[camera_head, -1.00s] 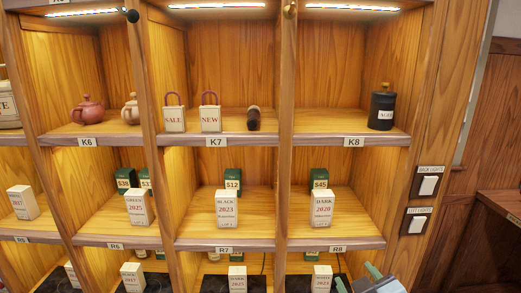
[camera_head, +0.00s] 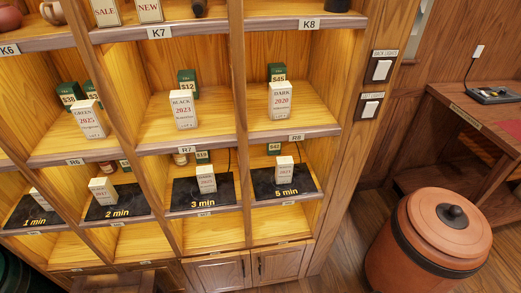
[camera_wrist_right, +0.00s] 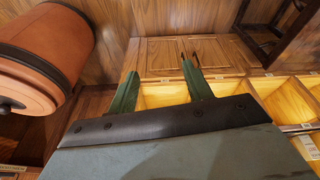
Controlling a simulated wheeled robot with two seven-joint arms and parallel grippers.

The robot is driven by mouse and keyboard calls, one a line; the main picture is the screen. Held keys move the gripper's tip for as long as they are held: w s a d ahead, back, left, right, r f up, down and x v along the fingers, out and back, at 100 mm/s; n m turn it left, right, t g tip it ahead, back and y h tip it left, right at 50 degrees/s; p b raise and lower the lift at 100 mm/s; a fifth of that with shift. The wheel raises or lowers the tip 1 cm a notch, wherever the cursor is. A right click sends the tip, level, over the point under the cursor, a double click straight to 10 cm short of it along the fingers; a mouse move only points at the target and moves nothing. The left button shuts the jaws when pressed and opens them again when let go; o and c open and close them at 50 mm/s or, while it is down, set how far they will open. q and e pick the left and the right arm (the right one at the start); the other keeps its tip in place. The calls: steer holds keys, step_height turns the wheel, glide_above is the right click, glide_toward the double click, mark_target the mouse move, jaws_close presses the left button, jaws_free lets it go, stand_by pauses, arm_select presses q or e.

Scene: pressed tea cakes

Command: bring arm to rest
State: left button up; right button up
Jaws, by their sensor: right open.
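My right gripper (camera_wrist_right: 159,70) shows in the right wrist view. Its two green fingers are apart, with nothing between them. Beyond the fingers are the wooden cabinet doors (camera_wrist_right: 165,57) and the lit lower compartments of the shelf. The wrist picture is turned, so the shelf looks tilted. Neither of my arms shows in the head view now. My left gripper is in neither view.
The wooden shelf (camera_head: 218,133) holds several white tea boxes, such as the DARK 2020 box (camera_head: 281,100). Black mats (camera_head: 206,191) lie on a lower row. A lidded terracotta jar (camera_head: 428,240) stands on the floor at right, near a wooden desk (camera_head: 470,115). Open floor lies between shelf and jar.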

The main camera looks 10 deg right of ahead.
step_height(320, 180, down, 13)
steer(key=s, duration=0.3)
steer(key=s+d+f+g+b, duration=0.2)
steer(key=s+d+f, duration=0.1)
steer(key=s+f, duration=1.3)
steer(key=shift+s+f+b, duration=0.2)
steer(key=shift+f+b, duration=0.1)
steer(key=shift+f, duration=0.45)
steer(key=shift+d, duration=0.1)
